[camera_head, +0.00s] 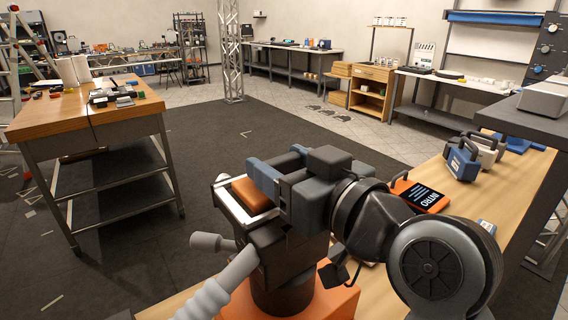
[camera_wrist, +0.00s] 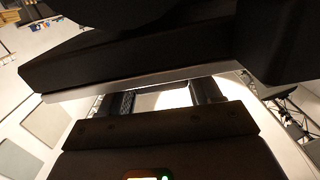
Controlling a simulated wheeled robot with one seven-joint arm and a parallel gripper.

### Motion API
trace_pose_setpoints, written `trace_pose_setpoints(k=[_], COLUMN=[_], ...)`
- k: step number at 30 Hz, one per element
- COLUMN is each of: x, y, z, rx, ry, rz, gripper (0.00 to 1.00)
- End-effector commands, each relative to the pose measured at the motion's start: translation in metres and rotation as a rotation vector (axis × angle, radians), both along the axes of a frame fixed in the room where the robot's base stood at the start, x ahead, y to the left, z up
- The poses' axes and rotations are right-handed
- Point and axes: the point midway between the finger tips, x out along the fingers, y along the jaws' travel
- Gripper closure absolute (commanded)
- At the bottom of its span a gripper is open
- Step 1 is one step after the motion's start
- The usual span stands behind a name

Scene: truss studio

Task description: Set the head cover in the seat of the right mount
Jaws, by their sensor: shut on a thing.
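My gripper (camera_head: 268,178) is at the middle of the head view, over a dark mount (camera_head: 283,253) on an orange base (camera_head: 335,302). A silver-edged frame (camera_head: 225,200) with an orange-brown block (camera_head: 250,193) sits at its fingertips. In the wrist view, two separated fingers (camera_wrist: 164,98) of my gripper reach a dark slab with a silver edge (camera_wrist: 160,80). I take this silver-edged piece to be the head cover, held by my gripper. My gripper and arm hide much of the mount. I cannot tell whether the cover touches the seat.
A grey handle (camera_head: 218,290) slants from the mount's left side. A separate wooden table (camera_head: 85,118) stands at left, with open dark floor between.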

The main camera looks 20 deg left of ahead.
Motion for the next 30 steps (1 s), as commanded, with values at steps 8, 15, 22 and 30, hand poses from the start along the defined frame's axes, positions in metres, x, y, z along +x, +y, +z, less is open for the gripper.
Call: trace_pose_setpoints(k=[8,15,22,30], x=[0.000,0.000,-0.004,-0.026], y=[0.000,0.000,-0.010,-0.048], z=[0.000,0.000,-0.001,0.001], rx=[0.000,0.000,-0.001,0.000], ry=[0.000,0.000,-0.001,-0.002], rz=[0.000,0.000,-0.003,-0.005], gripper=[0.16,0.07,0.07,0.07])
